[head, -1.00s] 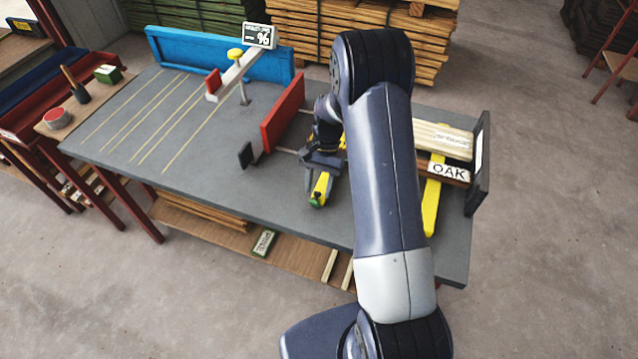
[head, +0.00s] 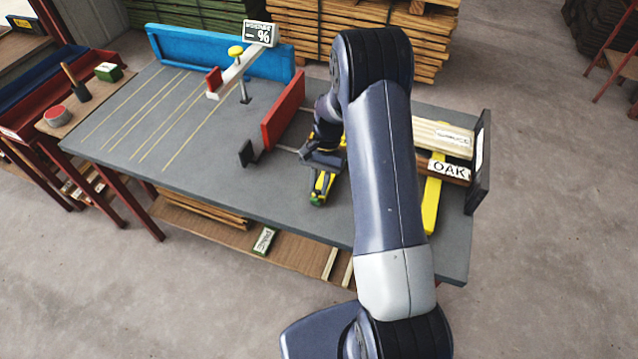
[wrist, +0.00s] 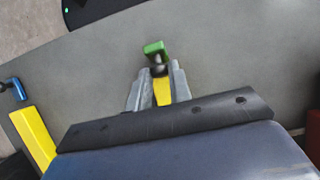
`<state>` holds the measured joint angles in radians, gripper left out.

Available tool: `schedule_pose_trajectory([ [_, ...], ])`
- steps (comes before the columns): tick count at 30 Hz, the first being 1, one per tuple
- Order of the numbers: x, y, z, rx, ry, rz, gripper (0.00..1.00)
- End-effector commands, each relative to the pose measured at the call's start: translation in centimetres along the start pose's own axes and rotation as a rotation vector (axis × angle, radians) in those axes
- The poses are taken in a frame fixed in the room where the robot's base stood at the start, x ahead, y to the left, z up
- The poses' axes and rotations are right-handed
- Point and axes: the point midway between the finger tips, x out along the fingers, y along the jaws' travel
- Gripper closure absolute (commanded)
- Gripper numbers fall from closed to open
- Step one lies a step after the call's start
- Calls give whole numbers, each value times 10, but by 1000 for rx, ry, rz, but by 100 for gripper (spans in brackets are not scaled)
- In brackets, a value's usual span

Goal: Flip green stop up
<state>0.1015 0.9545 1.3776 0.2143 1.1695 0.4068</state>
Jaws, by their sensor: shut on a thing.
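The green stop (wrist: 155,48) is a small green block at the near end of a yellow bar (wrist: 162,93). It also shows in the head view (head: 317,202) at the table's front. A dark rounded piece joins it to the bar in the wrist view. My gripper (wrist: 158,72) is shut on the green stop, its grey fingers on either side of the dark piece. The green head sticks out past the fingertips. Whether the stop is lying or tilted is not clear. My gripper in the head view (head: 321,182) partly covers the bar.
A second yellow bar (head: 431,208) lies to the right; its blue end piece (wrist: 18,89) shows in the wrist view. An OAK-labelled board (head: 445,169) rests at the right. A red upright plate (head: 282,110) stands left of my gripper. The grey table (head: 210,150) is mostly clear at left.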

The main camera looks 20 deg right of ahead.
Motion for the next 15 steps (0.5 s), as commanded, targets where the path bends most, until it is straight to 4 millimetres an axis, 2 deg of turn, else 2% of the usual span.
schedule_pose_trajectory([
  [15, 4, 0, -24, 2, -309, -2, 100],
])
